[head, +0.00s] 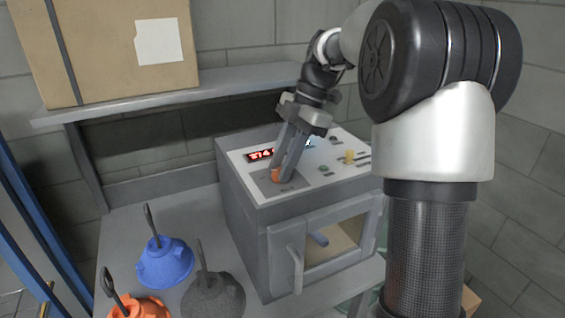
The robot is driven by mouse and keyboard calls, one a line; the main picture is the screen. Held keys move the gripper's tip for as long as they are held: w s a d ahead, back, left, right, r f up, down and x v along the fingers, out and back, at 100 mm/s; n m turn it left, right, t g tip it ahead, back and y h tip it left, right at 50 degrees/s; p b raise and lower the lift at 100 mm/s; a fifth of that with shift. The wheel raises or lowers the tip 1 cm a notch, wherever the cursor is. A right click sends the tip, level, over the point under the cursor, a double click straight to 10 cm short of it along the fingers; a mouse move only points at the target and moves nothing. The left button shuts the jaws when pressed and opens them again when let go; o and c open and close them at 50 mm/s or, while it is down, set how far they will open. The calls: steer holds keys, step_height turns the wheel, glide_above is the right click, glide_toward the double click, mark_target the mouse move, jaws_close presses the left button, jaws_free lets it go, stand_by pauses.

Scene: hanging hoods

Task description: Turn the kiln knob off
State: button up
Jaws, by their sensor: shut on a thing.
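The kiln (248,228) is a grey box on the table, with a white control panel on top and a windowed door in front. The orange kiln knob (276,175) is on the left part of the panel. My gripper (279,172) reaches down from above and is shut on the orange knob. The fingers cover part of the knob, so its pointer is hidden. A red lit display (260,155) is just behind the knob, with its right side hidden by the fingers.
A yellow knob (349,157) and small green buttons are on the panel's right. Blue (165,262), dark grey (213,295) and orange (140,306) hoods with upright handles stand left of the kiln. A cardboard box (105,50) is on the shelf (220,84) behind.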

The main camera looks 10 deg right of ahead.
steer(key=o, duration=1)
steer(key=shift+o, duration=0.2)
steer(key=p+v, duration=0.3)
steer(key=v, duration=1.4)
steer(key=shift+r, duration=0.25)
